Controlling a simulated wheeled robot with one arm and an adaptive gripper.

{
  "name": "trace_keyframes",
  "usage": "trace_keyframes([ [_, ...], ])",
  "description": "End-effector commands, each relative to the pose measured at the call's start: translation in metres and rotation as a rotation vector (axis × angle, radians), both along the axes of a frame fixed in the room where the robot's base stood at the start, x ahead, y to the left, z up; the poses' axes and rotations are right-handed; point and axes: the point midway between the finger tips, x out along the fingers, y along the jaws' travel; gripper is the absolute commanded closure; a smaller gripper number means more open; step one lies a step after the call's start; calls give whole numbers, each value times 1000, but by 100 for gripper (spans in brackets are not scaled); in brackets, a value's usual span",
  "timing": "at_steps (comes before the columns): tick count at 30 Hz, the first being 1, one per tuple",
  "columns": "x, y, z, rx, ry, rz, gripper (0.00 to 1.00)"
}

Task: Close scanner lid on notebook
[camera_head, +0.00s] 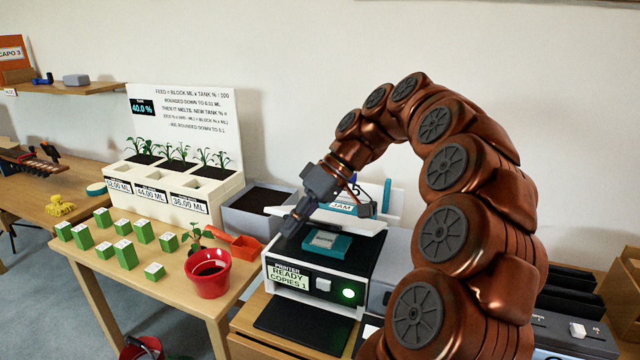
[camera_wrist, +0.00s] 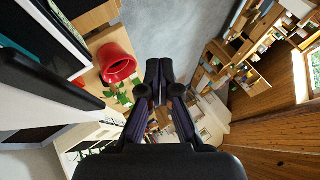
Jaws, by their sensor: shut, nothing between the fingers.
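The printer-scanner (camera_head: 315,283) stands on a wooden cabinet, with a lit green button and a panel reading "PRINTER READY COPIES 1". A teal notebook (camera_head: 327,244) with a pale label lies on its dark top. The pale scanner lid (camera_head: 362,222) is raised above and behind the notebook, partly hidden by my arm. My gripper (camera_head: 290,231) is shut and empty, pointing down-left at the left side of the lid opening; I cannot tell whether it touches the lid. In the wrist view my closed fingers (camera_wrist: 158,68) hold nothing, and a white, dark-edged panel, perhaps the lid, is at left.
A red pot (camera_head: 208,272) and an orange scoop (camera_head: 240,246) stand left of the printer. Several green blocks (camera_head: 125,254) are on the table beside a white planter (camera_head: 180,190). A grey soil bin (camera_head: 255,209) is behind. Dark trays are at right.

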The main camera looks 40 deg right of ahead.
Motion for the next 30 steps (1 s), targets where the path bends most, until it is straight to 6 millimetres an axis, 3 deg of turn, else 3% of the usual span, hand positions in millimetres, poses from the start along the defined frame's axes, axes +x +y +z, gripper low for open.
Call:
trace_keyframes([
  [1, 6, -23, 24, 16, -34, -22, 100],
  [3, 9, -50, 42, 33, -85, -41, 100],
  [9, 6, -122, 76, 51, -206, -96, 100],
  [13, 1, -152, 86, 49, -252, -122, 100],
  [19, -3, -167, 88, 45, -279, -136, 100],
  [30, 6, -151, 74, 48, -279, -133, 100],
])
